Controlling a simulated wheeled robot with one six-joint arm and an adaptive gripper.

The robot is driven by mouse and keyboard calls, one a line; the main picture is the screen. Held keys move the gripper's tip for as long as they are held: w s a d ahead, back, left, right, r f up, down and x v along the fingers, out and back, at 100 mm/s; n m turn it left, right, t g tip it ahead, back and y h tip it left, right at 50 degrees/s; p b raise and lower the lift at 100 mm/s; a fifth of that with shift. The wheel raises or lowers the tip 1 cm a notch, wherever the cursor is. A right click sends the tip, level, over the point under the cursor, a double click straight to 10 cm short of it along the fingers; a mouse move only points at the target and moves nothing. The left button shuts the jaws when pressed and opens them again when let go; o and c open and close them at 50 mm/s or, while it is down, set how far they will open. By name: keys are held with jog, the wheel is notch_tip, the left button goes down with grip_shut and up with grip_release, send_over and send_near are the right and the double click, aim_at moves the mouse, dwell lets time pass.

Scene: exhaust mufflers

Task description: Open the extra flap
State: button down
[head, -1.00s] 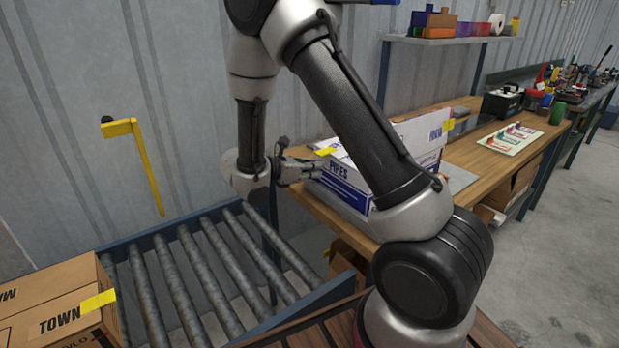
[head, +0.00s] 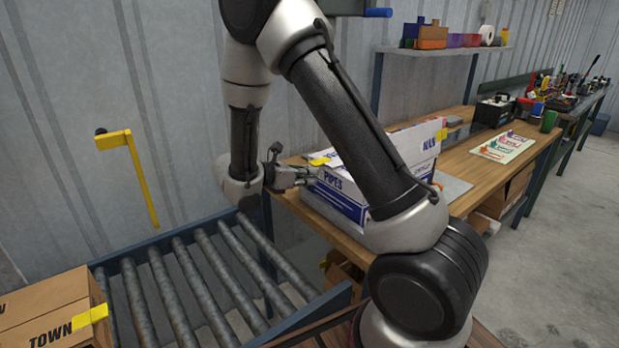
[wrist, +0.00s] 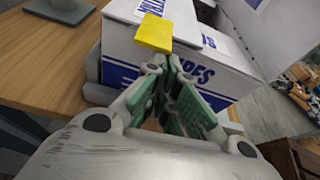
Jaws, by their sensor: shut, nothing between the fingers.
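A white box (head: 340,196) with blue "PIPES" lettering sits on the workbench, largely behind my arm. In the wrist view the box's front (wrist: 122,68) faces my gripper. A yellow tab (wrist: 155,33) sticks out over the front edge of a white top flap (wrist: 178,13); it also shows in the head view (head: 319,161). My gripper (head: 308,177) is at the box's left end. In the wrist view my gripper (wrist: 167,68) has its fingertips together and empty, just below the tab. I cannot tell whether they touch the box.
Another white flap (wrist: 277,32) stands raised at right; a second yellow tab (head: 441,134) shows at the box's far side. The wooden workbench (head: 482,166) has free room to the right. A roller conveyor (head: 187,285) and cardboard box (head: 40,312) are at lower left.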

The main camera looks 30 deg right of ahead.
jog(key=shift+r, duration=0.1)
notch_tip(320, 180, up, 3)
jog(key=n+g, duration=0.1)
jog(key=n, duration=0.2)
jog(key=shift+g+h, duration=0.3)
jog(key=w+r+n+g+h, duration=0.1)
jog(key=w+r+n+g, duration=0.1)
jog(key=w+r+n, duration=0.2)
jog(key=shift+a+r+n+g+h, duration=0.35)
jog(key=shift+r+n, duration=0.45)
jog(key=shift+n, duration=0.4)
jog(key=shift+w, duration=0.1)
